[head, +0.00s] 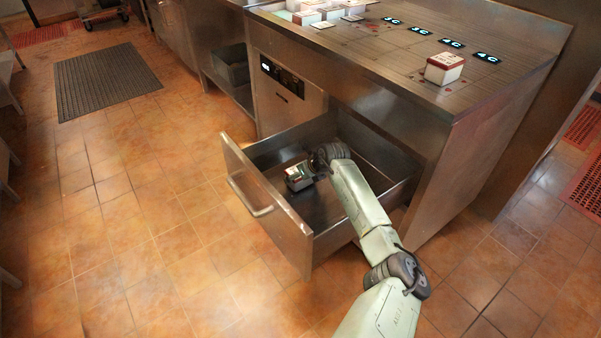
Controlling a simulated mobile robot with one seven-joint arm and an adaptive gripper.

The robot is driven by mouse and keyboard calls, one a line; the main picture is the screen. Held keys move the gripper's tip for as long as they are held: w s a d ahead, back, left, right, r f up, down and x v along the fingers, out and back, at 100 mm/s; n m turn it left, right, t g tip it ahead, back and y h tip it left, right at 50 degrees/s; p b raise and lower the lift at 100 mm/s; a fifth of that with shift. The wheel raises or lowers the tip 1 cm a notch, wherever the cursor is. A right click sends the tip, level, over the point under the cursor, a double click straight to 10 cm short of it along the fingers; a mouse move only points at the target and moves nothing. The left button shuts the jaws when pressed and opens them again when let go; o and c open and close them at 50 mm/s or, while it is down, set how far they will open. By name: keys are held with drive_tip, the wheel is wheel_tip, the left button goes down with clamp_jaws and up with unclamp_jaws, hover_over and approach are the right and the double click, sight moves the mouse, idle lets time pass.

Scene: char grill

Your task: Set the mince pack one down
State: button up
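My arm reaches into the open steel drawer (268,233), and my gripper (297,184) is low inside it, near the drawer's floor. I cannot tell which thing is mince pack one. A white pack with a reddish top (444,69) stands alone on the steel counter (400,93), apart from my gripper.
More white packs (307,17) are grouped at the counter's far left, beside several dark cards with glowing markings (451,43). The drawer's front panel and handle (250,197) stick out over the tiled floor. A dark mat (105,80) lies on open floor at left.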

drive_tip(key=shift+f, duration=0.2)
drive_tip(key=shift+f, duration=0.1)
drive_tip(key=o, duration=1.5)
drive_tip(key=shift+o, duration=0.2)
drive_tip(key=b+v, duration=0.1)
drive_tip(key=v, duration=1.1)
drive_tip(key=shift+b, duration=0.35)
